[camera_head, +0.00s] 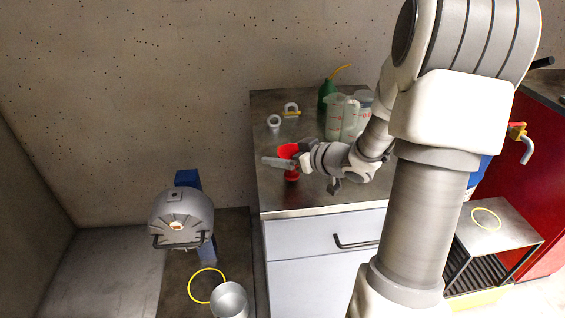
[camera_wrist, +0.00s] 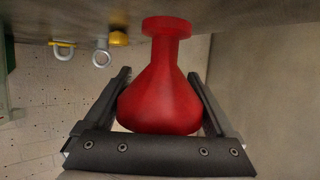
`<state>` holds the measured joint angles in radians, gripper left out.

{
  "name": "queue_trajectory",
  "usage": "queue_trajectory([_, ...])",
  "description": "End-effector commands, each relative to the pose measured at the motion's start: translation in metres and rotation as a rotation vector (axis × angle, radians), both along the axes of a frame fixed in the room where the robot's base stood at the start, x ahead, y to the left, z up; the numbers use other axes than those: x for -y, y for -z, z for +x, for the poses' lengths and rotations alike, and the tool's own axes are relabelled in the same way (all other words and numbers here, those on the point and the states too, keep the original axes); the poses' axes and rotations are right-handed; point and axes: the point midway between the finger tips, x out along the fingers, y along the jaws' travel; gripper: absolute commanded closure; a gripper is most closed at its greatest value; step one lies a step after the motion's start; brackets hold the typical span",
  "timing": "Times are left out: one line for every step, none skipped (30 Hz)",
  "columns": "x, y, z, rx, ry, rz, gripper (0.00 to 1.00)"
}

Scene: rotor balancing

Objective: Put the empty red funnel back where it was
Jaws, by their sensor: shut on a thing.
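The red funnel (camera_head: 289,150) is above the grey counter top (camera_head: 285,197), wide part up and narrow part down in the head view. My gripper (camera_head: 281,161) is shut on it. In the wrist view the red funnel (camera_wrist: 160,95) has its wide body between the two dark fingers of my gripper (camera_wrist: 159,78). Its narrow neck and flanged end point to the top of that picture, toward the counter surface. I cannot tell whether the flanged end touches the counter. The inside of the funnel is not visible.
A grey ring (camera_head: 274,121) and a shackle-like piece (camera_head: 291,108) lie behind the funnel. Clear jugs (camera_head: 343,118) and a green bottle (camera_head: 326,94) stand back right. A grey machine (camera_head: 181,216) stands left of the counter, with a metal pot (camera_head: 229,300) below. The counter's front left is clear.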

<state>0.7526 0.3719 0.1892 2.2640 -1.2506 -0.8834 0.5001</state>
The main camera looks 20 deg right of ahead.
Motion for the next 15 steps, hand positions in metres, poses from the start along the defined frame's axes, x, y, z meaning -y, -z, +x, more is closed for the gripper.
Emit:
queue_trajectory([0.0001,0.0121,-0.0001,-0.001,0.001,0.002,0.87])
queue_trajectory([0.0003,0.0141,0.0,0.0,0.001,0.002,0.87])
queue_trajectory([0.0003,0.015,0.0001,0.001,0.001,0.001,0.87])
queue_trajectory([0.0003,0.0147,0.0001,0.001,0.001,0.0,0.87])
queue_trajectory([0.0003,0.0139,0.0001,0.002,0.001,0.0,0.87])
queue_trajectory([0.0003,0.0131,0.0,0.002,0.001,0.0,0.87])
queue_trajectory([0.0003,0.013,0.0,0.002,0.001,0.0,0.87])
queue_trajectory([0.0003,0.013,0.0,0.001,0.001,-0.001,0.87])
queue_trajectory([0.0002,0.013,0.0,0.001,0.001,-0.001,0.87])
queue_trajectory([0.0002,0.0133,0.0,0.001,0.0,0.0,0.87])
queue_trajectory([0.0002,0.014,-0.0001,0.001,0.0,0.0,0.87])
queue_trajectory([0.0001,0.0154,-0.0001,0.001,0.0,0.0,0.87])
queue_trajectory([0.0001,0.0166,-0.0002,0.001,0.0,0.0,0.87])
queue_trajectory([0.0,0.0176,-0.0001,0.001,0.0,0.0,0.87])
queue_trajectory([0.0,0.0171,-0.0003,0.0,0.0,-0.001,0.05])
